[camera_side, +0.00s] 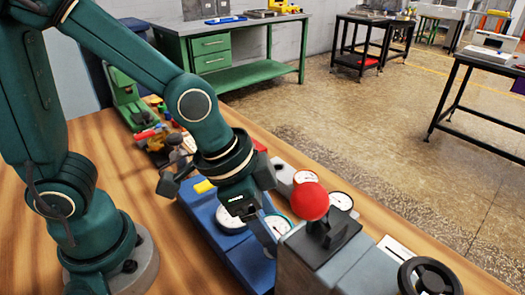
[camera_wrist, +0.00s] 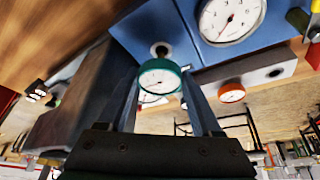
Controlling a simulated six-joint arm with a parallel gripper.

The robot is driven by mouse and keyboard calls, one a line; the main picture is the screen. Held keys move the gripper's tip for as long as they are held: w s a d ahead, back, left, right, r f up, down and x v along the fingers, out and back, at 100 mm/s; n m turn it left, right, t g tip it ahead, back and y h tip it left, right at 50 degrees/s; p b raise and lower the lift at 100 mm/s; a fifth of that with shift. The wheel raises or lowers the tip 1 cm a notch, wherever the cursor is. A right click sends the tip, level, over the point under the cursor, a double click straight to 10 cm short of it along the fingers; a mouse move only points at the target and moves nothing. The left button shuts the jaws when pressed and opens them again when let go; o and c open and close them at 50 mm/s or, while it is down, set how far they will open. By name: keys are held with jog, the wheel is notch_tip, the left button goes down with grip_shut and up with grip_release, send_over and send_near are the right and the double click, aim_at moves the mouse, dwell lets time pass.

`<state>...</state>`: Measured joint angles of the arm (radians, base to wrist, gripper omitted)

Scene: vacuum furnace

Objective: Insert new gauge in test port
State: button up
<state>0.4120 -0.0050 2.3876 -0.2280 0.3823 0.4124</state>
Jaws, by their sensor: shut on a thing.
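My gripper (camera_side: 262,232) is shut on a teal-rimmed gauge (camera_side: 277,225) with a white dial. In the wrist view, this gauge (camera_wrist: 160,82) sits between the two fingertips. A round fitting with a dark hole (camera_wrist: 160,49), which looks like a port, shows just beyond the gauge by the blue unit (camera_wrist: 190,52). The gauge overlaps the area below the fitting, and I cannot tell whether they touch. In the side view, the blue unit (camera_side: 240,262) lies under my gripper, and the gauge's lower end is hidden.
A larger white-dial gauge (camera_side: 232,226) is on the blue unit. A grey block (camera_side: 330,262) with a red ball knob (camera_side: 310,201) stands close right of my gripper. A black handwheel (camera_side: 430,277) is front right.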

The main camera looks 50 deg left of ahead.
jog(key=shift+f, duration=0.65)
jog(key=shift+f, duration=0.35)
jog(key=shift+f, duration=0.35)
jog(key=shift+f, duration=0.3)
dwell(0.7)
jog(key=o, duration=1.5)
jog(key=shift+r, duration=0.1)
jog(key=shift+d+r, duration=0.15)
jog(key=shift+r, duration=2.75)
